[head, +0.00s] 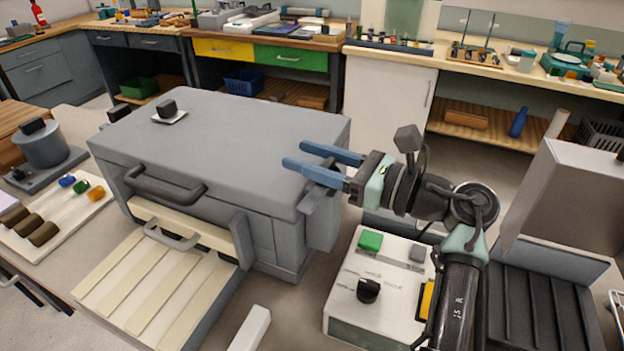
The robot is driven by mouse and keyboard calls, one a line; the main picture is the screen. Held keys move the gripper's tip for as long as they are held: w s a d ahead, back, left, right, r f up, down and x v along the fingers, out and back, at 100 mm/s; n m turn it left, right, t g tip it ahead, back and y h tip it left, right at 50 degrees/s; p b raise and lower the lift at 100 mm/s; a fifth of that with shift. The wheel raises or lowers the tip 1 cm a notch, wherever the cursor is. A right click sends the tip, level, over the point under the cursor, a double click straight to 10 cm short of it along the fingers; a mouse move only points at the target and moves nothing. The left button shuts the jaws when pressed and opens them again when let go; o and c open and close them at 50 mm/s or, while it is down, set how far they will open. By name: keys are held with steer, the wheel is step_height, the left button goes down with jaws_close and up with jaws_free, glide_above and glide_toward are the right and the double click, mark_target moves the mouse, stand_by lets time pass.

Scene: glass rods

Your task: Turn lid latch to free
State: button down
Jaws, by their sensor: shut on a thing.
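A large grey box with a flat lid (235,140) stands on the bench left of centre. A dark grey bar handle (165,188) is on its front. A grey upright piece, which looks like the lid latch (322,218), is at the box's right side. My gripper (296,156) with blue fingers reaches in from the right over the lid's right edge. It is shut on the top of this latch; the contact is partly hidden by the fingers. Another grey upright plate (242,239) is at the front corner.
A cream slatted tray (150,292) sticks out below the box front. A white control box (372,318) with a green button and black knob stands under my arm. A grey hinged case (565,200) is at right. Colored pieces lie on a board at left.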

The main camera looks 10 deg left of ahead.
steer(key=shift+s+a+f+n+g+b, duration=0.1)
steer(key=shift+n+g+b, duration=0.25)
steer(key=shift+g+b, duration=0.3)
steer(key=shift+s+f+n+g+b, duration=0.1)
steer(key=shift+n+g+b, duration=0.3)
steer(key=shift+b, duration=0.3)
steer(key=shift+r+y, duration=0.15)
steer(key=shift+y, duration=0.15)
steer(key=shift+c, duration=1.8)
jaws_free()
steer(key=s+d+b, duration=0.2)
steer(key=d, duration=1)
steer(key=shift+s+d, duration=0.2)
steer(key=shift+d, duration=0.2)
